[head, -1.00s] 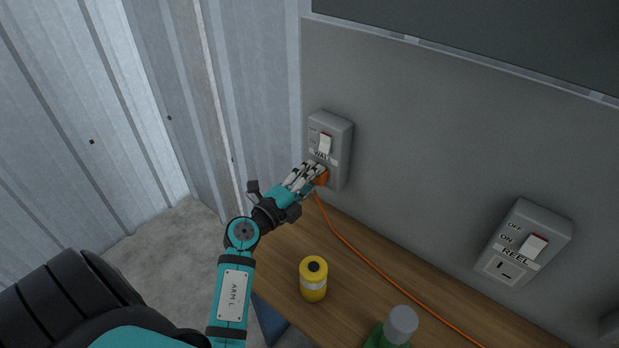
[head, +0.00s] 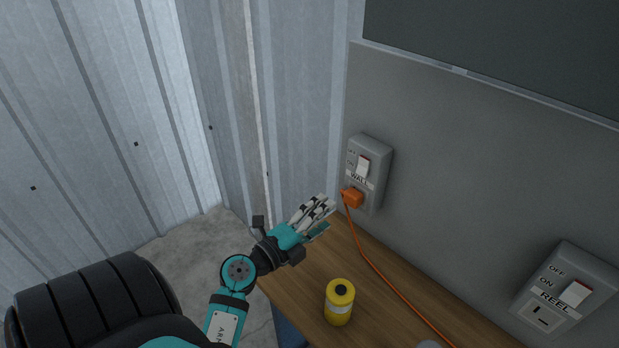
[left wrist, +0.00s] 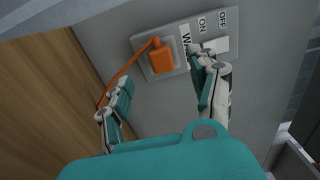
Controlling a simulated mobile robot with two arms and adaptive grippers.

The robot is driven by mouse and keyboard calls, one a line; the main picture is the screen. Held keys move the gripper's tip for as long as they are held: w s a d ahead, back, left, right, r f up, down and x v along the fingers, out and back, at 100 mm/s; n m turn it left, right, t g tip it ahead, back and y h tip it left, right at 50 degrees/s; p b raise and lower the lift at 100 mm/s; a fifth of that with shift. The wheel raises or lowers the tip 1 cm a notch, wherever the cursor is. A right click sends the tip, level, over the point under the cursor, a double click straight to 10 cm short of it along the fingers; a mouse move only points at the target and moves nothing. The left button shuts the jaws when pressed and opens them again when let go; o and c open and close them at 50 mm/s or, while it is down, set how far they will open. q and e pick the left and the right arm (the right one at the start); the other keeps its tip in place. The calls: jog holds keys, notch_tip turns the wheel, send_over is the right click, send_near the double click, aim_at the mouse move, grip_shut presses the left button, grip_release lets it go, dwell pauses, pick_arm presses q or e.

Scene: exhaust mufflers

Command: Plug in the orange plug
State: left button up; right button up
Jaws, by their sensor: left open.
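The orange plug (head: 352,197) sits in the lower part of the grey wall box labelled WALL (head: 369,172), against its face. Its orange cord (head: 381,280) hangs down and runs to the right along the bench. In the left wrist view the plug (left wrist: 162,58) also sits in the socket, ahead of and between my fingers. My left gripper (head: 326,210) is open and empty, to the left of the plug and apart from it. It also shows open in the left wrist view (left wrist: 165,95). My right gripper is in no view.
A second box labelled REEL (head: 566,289), with an empty socket, is on the wall at right. A yellow can (head: 339,302) stands on the wooden bench (head: 372,303). A grey cap (head: 429,345) shows at the bottom edge. Corrugated metal wall is at left.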

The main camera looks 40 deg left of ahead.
pick_arm(q)
jog(key=s, duration=0.4)
jog(key=shift+a, duration=0.1)
dwell(0.5)
